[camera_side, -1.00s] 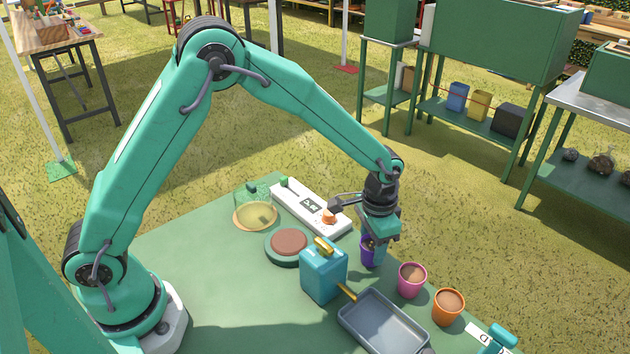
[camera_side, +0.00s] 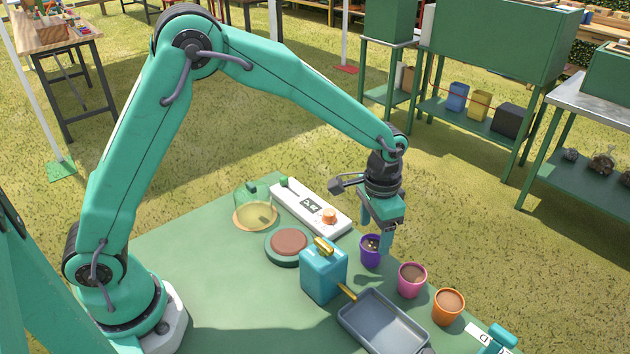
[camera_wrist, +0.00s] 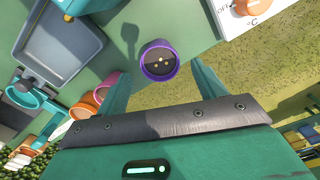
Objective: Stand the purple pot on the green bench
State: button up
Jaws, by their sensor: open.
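The purple pot (camera_side: 370,252) stands upright on the green bench (camera_side: 225,285), near its far right edge, with dark soil and small pale specks inside. In the wrist view the purple pot (camera_wrist: 158,62) appears just beyond my fingertips, between them. My gripper (camera_side: 376,230) is open and empty, just above the pot's rim. One finger overlaps the pot's right edge in the side view, and I cannot tell whether it touches.
A pink pot (camera_side: 412,279) and an orange pot (camera_side: 448,306) stand in a row to the right. A teal watering can (camera_side: 323,272), a grey tray (camera_side: 383,322), a round brown-topped stand (camera_side: 289,244), a white control panel (camera_side: 310,206) and a glass dome (camera_side: 254,208) are nearby.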

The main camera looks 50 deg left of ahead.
aim_at(368, 247)
notch_tip(368, 247, up, 8)
jog(key=shift+f, duration=0.15)
dwell(0.7)
jog(key=s+a+r+n+t, duration=0.2)
jog(key=s+a+r+t, duration=0.1)
jog(key=s+a+r, duration=0.65)
jog(key=s+a+n+t, duration=0.1)
jog(key=s+a, duration=0.2)
jog(key=s, duration=0.3)
jog(key=s+a+n+t, duration=0.1)
jog(key=s+a, duration=0.2)
jog(key=s, duration=0.4)
jog(key=shift+a+r+n+t, duration=0.25)
jog(key=shift+n+t, duration=0.05)
